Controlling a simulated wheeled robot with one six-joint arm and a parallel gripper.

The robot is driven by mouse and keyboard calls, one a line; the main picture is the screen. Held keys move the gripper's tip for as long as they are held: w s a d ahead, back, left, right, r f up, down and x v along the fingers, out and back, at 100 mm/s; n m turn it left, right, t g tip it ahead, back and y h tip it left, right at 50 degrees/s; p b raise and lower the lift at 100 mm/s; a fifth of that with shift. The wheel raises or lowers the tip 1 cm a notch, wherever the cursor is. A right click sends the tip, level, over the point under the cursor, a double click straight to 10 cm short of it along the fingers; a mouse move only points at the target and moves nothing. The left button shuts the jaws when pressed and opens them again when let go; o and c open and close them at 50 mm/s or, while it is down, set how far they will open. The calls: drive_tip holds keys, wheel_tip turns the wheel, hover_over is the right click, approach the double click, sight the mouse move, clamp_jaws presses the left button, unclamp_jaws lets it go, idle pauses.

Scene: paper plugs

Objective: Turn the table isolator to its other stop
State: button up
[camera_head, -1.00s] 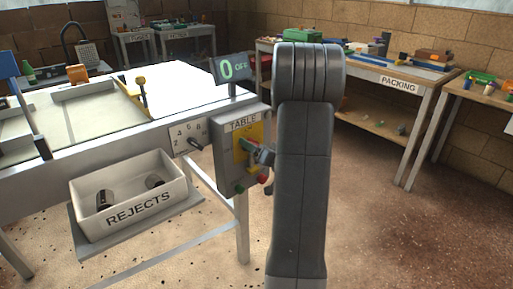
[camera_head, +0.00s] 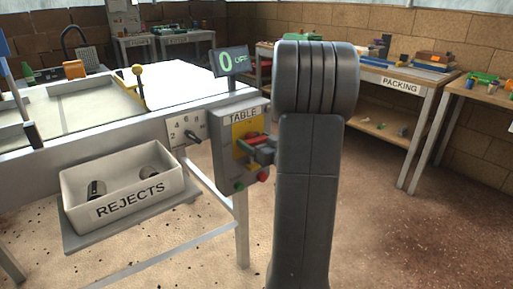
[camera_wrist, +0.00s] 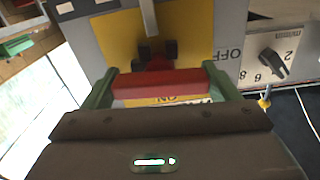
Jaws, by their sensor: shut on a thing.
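The table isolator sits on the grey TABLE box (camera_head: 222,160). It has a yellow plate (camera_wrist: 121,36) and a red handle (camera_wrist: 160,86), which also shows in the head view (camera_head: 252,140). My gripper (camera_wrist: 161,74) is shut on the red handle, with a green finger at each end of it in the wrist view. The handle lies across the wrist picture. OFF reads to the right of the plate, and ON is partly hidden below the handle. The display (camera_head: 231,61) above the box reads 0 OFF.
A numbered dial (camera_head: 187,133) is left of the box, and red and green buttons (camera_head: 251,183) sit low on it. The REJECTS bin (camera_head: 127,198) stands on a shelf at left. A packing bench (camera_head: 400,83) is behind. Floor at right is clear.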

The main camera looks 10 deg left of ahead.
drive_tip(key=shift+n+b, duration=0.35)
drive_tip(key=shift+n, duration=0.25)
drive_tip(key=o, duration=0.9)
drive_tip(key=p+v, duration=0.2)
drive_tip(key=v, duration=1.2)
drive_tip(key=shift+w+a, duration=0.15)
drive_tip(key=b+x, duration=0.2)
drive_tip(key=x, duration=1.1)
drive_tip(key=shift+w+a, duration=0.15)
drive_tip(key=shift+a, duration=0.1)
